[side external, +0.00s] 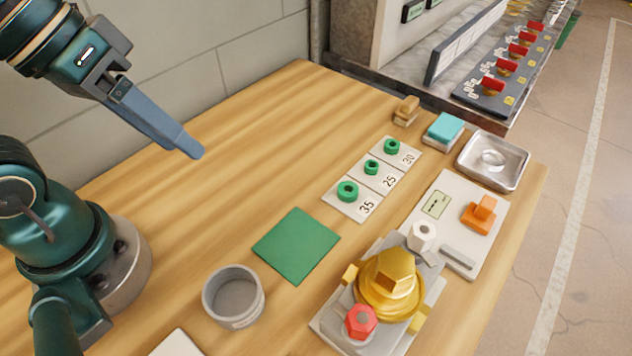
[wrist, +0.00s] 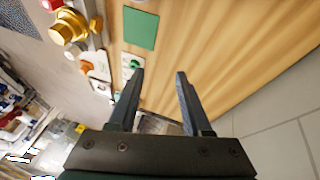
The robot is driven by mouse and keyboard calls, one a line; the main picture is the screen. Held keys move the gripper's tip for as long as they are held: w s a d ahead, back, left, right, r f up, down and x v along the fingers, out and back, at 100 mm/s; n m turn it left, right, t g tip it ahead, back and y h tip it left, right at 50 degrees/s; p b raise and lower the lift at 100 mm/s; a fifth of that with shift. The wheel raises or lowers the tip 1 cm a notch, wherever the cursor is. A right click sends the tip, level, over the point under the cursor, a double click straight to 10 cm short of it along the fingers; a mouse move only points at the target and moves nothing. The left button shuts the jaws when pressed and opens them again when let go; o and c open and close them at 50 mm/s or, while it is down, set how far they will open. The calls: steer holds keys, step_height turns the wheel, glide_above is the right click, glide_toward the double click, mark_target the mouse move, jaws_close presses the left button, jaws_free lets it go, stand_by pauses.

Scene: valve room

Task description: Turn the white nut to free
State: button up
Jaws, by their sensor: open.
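The white nut (side external: 422,236) sits on the brass valve (side external: 390,283), on the side toward the white panel. A red nut (side external: 361,321) sits on the valve's opposite side. My gripper (side external: 193,150) is open and empty, high over the table's left part and well apart from the valve. In the wrist view my gripper (wrist: 160,75) shows two parted fingers with nothing between them. The valve also shows there at the upper left (wrist: 66,28), and the white nut beside it is small and blurred. The white panel (side external: 462,255) carries an orange handle (side external: 479,214) and a small display marked with dashes (side external: 436,204).
Green rings lie on cards marked 35 (side external: 350,198), 25 and 30. A green mat (side external: 296,246), a grey cup (side external: 233,295), a metal tray (side external: 493,160), a teal-topped block (side external: 445,129) and a wooden stamp-like block (side external: 406,111) stand around. The table's back left is clear.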

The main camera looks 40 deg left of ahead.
steer(key=shift+a+f, duration=0.25)
steer(key=shift+a, duration=0.05)
